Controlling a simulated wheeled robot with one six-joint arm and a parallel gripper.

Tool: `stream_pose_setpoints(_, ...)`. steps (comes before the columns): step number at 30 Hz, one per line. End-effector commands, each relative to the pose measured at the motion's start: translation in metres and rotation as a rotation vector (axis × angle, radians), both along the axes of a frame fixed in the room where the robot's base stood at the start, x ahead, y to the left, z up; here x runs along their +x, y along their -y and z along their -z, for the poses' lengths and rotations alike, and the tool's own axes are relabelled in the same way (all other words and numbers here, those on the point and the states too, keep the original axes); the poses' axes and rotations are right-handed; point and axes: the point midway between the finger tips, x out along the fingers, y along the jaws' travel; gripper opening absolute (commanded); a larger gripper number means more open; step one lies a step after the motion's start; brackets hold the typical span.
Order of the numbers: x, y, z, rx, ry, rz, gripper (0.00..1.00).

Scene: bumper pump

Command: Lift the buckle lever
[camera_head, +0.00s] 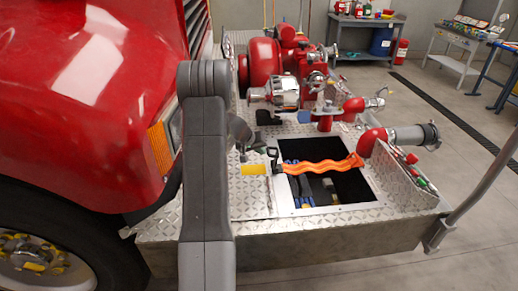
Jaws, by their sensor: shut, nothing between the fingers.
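An orange strap (320,166) runs wavy across a dark open compartment (340,188) in the metal deck. At its left end is a small dark buckle with a lever (273,153), standing at the compartment's left edge. My gripper (244,153) is shut and empty, pointing down just left of the buckle. A small gap seems to lie between them, but contact is too small to tell. My grey arm hides part of the deck to the left.
Blue-handled items (299,188) lie inside the compartment. The red pump (290,65) with its fittings stands behind it, and a red elbow with a grey pipe (400,137) lies to the right. The red truck body (75,90) is at left. Bare tread-plate deck (250,205) lies in front.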

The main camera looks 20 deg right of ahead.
Motion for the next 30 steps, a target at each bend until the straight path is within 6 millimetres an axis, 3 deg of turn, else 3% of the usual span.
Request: stream_pose_setpoints(30, -0.004, 0.014, -0.006, 0.0, 0.0, 0.0, 0.0)
